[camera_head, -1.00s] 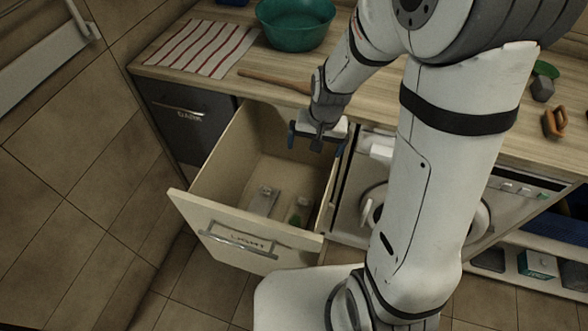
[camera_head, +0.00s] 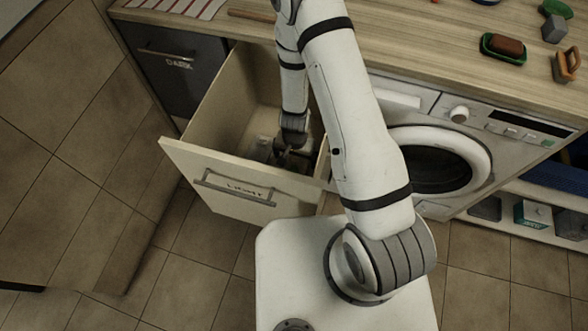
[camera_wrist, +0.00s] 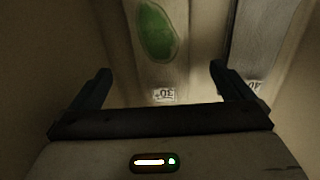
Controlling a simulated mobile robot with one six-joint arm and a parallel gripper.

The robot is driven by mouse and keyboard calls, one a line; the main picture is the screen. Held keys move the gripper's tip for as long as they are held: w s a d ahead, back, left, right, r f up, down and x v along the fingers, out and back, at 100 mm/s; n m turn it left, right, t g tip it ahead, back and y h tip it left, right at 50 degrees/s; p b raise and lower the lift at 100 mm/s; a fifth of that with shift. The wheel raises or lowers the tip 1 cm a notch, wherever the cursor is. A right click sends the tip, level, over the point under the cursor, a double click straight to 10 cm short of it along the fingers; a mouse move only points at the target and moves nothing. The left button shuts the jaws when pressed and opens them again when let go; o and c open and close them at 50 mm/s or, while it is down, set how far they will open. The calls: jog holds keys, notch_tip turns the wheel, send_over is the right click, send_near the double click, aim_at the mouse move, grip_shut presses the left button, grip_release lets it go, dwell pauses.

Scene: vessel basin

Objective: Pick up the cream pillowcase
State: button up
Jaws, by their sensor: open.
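In the wrist view, a pale cream folded cloth with a green oval patch, which looks like the pillowcase (camera_wrist: 188,62), lies between and beyond my fingers. It bears a small tag that seems to read 30. My gripper (camera_wrist: 160,70) is open, with nothing held between the fingers. In the head view my gripper (camera_head: 283,152) is down inside the open drawer marked LIGHT (camera_head: 222,187). There the arm and gripper hide most of the drawer's contents.
A greyer folded cloth (camera_wrist: 254,42) with its own tag lies to the right in the wrist view. Drawer walls stand close around my gripper. A washing machine (camera_head: 475,128) is right of the drawer, under the wooden counter (camera_head: 420,40). A closed dark drawer (camera_head: 160,65) is left.

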aim_at(295, 165)
jog(key=shift+w+f+b, duration=0.15)
jog(key=shift+f+b, duration=1.3)
jog(key=shift+f, duration=0.35)
jog(key=shift+w+f+b, duration=0.1)
jog(key=shift+f+b, duration=1.3)
jog(key=shift+f, duration=0.35)
jog(key=shift+r, duration=0.1)
jog(key=c, duration=1.2)
